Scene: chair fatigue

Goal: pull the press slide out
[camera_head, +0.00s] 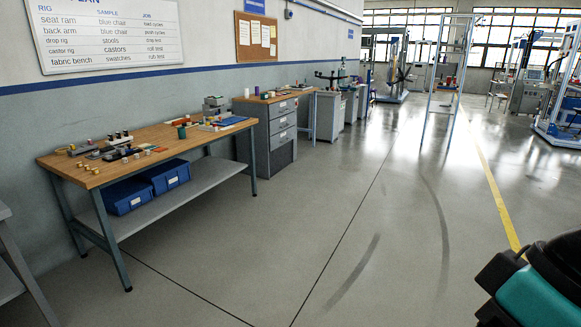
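I cannot pick out a press slide for certain in this view. A small grey device (215,106) stands at the far end of the long wooden bench (160,133). A dark-topped machine (332,77) stands on a grey cabinet farther back. Several test rigs (392,68) stand deeper in the room, too small to make out a slide. A teal and black part of my own arm shows at the lower right corner. My gripper is not in view.
Small parts lie on the bench, with blue bins (128,196) on its lower shelf. A grey drawer cabinet (275,132) stands past it along the wall. A tall light-blue frame (447,75) stands ahead. The grey floor (330,220) is clear, with a yellow line at right.

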